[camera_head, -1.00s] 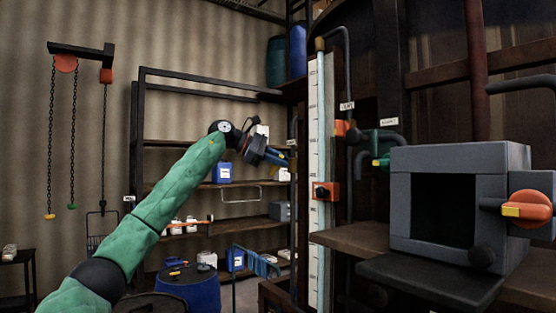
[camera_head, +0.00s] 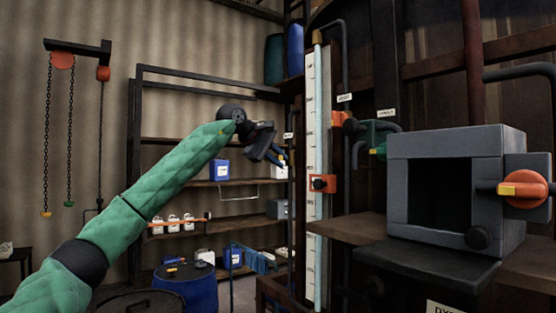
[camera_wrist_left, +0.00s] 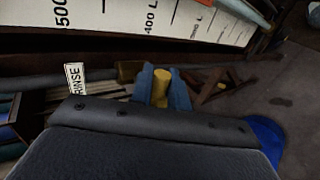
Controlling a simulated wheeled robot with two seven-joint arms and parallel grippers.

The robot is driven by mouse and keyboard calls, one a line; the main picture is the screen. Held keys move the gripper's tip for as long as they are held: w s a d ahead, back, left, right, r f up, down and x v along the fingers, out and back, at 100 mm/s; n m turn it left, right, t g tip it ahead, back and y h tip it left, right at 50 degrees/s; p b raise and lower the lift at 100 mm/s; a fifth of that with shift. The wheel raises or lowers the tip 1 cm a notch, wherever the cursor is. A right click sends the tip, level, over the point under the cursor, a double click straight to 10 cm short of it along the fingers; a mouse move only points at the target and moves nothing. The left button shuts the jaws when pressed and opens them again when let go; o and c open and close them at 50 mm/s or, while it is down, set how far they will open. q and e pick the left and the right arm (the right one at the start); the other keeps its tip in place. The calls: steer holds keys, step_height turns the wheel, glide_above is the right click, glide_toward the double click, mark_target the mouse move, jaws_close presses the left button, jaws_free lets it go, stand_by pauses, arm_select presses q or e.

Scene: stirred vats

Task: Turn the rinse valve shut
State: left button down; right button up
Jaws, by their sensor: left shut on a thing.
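My left gripper (camera_head: 279,157) is at the end of the green arm, in front of the shelves and left of the tall white scale. In the left wrist view its blue fingers (camera_wrist_left: 147,84) are closed around a yellow handle, the rinse valve's handle (camera_wrist_left: 162,90). A small RINSE label (camera_wrist_left: 76,78) stands beside it. In the head view only a little yellow shows at the fingertips, and the valve body is mostly hidden. The label also shows as a small white plate (camera_head: 288,135). My right gripper is not in view.
The white level scale (camera_head: 312,200) with an orange slider (camera_head: 322,184) stands close right of the gripper. Further right are a grey box (camera_head: 400,200) and an orange knob with a yellow bar (camera_head: 524,189). A blue drum (camera_head: 188,290) stands below the arm.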

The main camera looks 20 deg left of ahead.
arm_select(q)
steer(key=shift+f, duration=0.1)
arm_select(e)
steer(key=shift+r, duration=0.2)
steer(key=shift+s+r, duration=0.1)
arm_select(q)
steer(key=c, duration=1.4)
jaws_free()
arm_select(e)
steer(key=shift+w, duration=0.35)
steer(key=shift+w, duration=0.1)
arm_select(q)
steer(key=shift+s+a+r+b, duration=0.2)
steer(key=shift+b, duration=0.1)
steer(key=b+v, duration=0.2)
steer(key=v, duration=0.5)
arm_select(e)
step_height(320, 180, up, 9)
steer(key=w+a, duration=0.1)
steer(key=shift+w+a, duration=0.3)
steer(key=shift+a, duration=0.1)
